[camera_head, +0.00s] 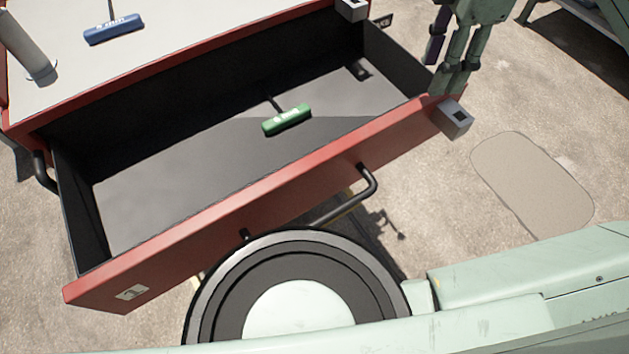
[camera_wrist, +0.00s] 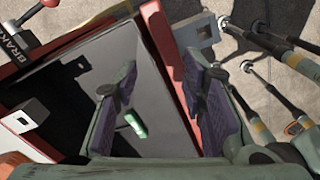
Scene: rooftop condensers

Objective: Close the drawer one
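The red drawer (camera_head: 262,210) is pulled well out of the red cabinet. Its front has a dark bar handle (camera_head: 372,185) and a small white label at the left. A green hammer (camera_head: 287,119) lies inside; it also shows in the wrist view (camera_wrist: 136,124). My gripper (camera_head: 450,80) is at the drawer's right front corner, above or beside the front panel. In the wrist view my gripper (camera_wrist: 160,80) has its two purple-padded fingers apart. The red front panel (camera_wrist: 168,45) appears between them. I cannot tell whether either finger touches it.
The light cabinet top (camera_head: 75,75) carries a blue hammer (camera_head: 113,29) and a grey cylinder (camera_head: 25,47). A grey block (camera_head: 453,118) sits at the front panel's right end. My round base joint is close below the handle. Open concrete floor (camera_head: 530,180) lies to the right.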

